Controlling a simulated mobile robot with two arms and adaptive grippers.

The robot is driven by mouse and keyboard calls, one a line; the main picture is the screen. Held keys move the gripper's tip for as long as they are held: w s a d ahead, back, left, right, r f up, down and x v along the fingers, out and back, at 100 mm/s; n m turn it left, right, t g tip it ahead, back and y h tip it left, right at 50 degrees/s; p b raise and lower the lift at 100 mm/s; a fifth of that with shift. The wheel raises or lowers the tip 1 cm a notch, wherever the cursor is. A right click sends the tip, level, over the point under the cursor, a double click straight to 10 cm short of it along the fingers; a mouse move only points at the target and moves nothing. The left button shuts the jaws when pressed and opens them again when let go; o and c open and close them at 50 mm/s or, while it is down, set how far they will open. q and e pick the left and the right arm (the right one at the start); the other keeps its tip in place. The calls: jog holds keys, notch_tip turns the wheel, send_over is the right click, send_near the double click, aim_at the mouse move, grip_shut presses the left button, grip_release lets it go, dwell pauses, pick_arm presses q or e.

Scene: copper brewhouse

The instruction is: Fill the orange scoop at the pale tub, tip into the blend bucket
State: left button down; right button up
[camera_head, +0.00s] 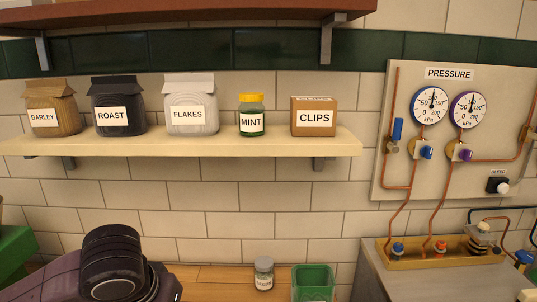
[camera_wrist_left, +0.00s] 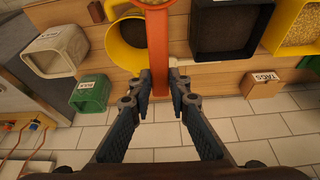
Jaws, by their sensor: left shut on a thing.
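The orange scoop's handle (camera_wrist_left: 158,45) runs up the middle of the left wrist view. My left gripper (camera_wrist_left: 163,88) is shut on its lower end. A pale tub (camera_wrist_left: 75,42) with beige contents stands further left. The head view shows neither tub, bucket nor scoop. My right gripper is in neither view.
A green bin (camera_wrist_left: 88,95) stands near the pale tub, and also shows in the head view (camera_head: 313,283) beside a small jar (camera_head: 263,273). A black-fronted bin (camera_wrist_left: 228,30), a yellow grain bin (camera_wrist_left: 297,28) and a labelled box (camera_wrist_left: 262,84) stand right. A wall shelf (camera_head: 190,142) holds labelled goods.

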pick_arm(q)
jog(key=w+d+r+m+g+h, duration=0.25)
jog(key=w+d+m, duration=0.65)
jog(key=w, duration=0.5)
jog(key=d+f+m, duration=0.4)
jog(key=d, duration=0.2)
jog(key=shift+d+f+h, duration=0.15)
jog(key=shift+h, duration=0.3)
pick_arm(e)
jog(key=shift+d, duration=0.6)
pick_arm(q)
jog(key=shift+s, duration=0.1)
